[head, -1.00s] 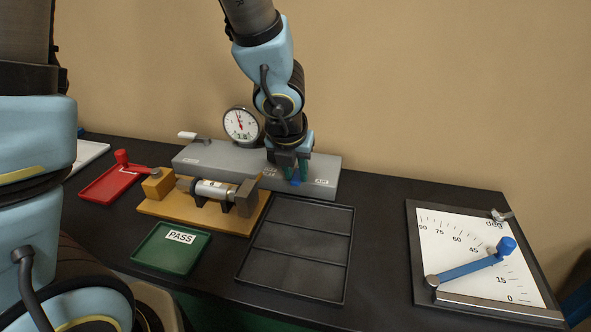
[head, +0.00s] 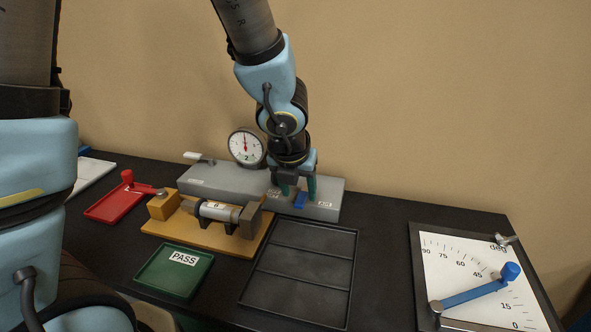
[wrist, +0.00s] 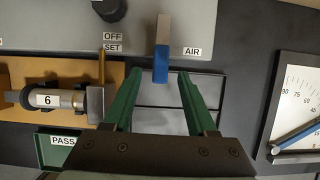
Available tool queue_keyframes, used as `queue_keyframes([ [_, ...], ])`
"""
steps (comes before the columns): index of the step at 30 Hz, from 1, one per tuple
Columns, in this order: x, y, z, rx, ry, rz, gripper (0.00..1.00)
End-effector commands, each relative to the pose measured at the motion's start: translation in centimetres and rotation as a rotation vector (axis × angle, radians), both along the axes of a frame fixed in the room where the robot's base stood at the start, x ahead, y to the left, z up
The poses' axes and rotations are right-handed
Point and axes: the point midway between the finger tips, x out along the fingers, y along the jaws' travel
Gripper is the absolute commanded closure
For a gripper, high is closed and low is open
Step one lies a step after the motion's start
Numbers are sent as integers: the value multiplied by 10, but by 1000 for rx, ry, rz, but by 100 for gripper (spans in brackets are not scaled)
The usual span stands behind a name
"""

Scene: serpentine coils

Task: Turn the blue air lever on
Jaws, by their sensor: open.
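The blue-ended air lever (wrist: 161,62) is on the front of the grey bench unit (wrist: 60,30), left of the AIR label (wrist: 192,51) in the wrist view. Its grey shaft runs up the picture and its blue end points down. In the head view the blue end (head: 300,200) shows just below my gripper (head: 297,188). My gripper is open and empty. In the wrist view its green fingers (wrist: 158,76) stand either side of the lever's blue tip, with gaps on both sides. I cannot tell whether the lever is on or off.
A dial gauge (head: 246,147) stands behind the unit. An orange fixture (head: 157,230) holds a cylinder labelled 6 (wrist: 62,99). In front lie a green PASS tray (head: 150,283) and an empty black tray (head: 355,262). An angle board (head: 432,270) stands right; a red tray (head: 95,214) lies left.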

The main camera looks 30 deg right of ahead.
Motion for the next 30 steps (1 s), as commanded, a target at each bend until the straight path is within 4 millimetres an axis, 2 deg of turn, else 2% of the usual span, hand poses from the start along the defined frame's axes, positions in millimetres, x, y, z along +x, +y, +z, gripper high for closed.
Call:
queue_keyframes([
  [1,-2,3,18,-3,-2,2,43],
  [5,-9,11,43,-3,-2,5,43],
  [7,-10,12,43,-5,-2,7,43],
  [18,-21,21,76,-2,-4,5,43],
  [30,-24,23,82,0,-1,0,43],
])
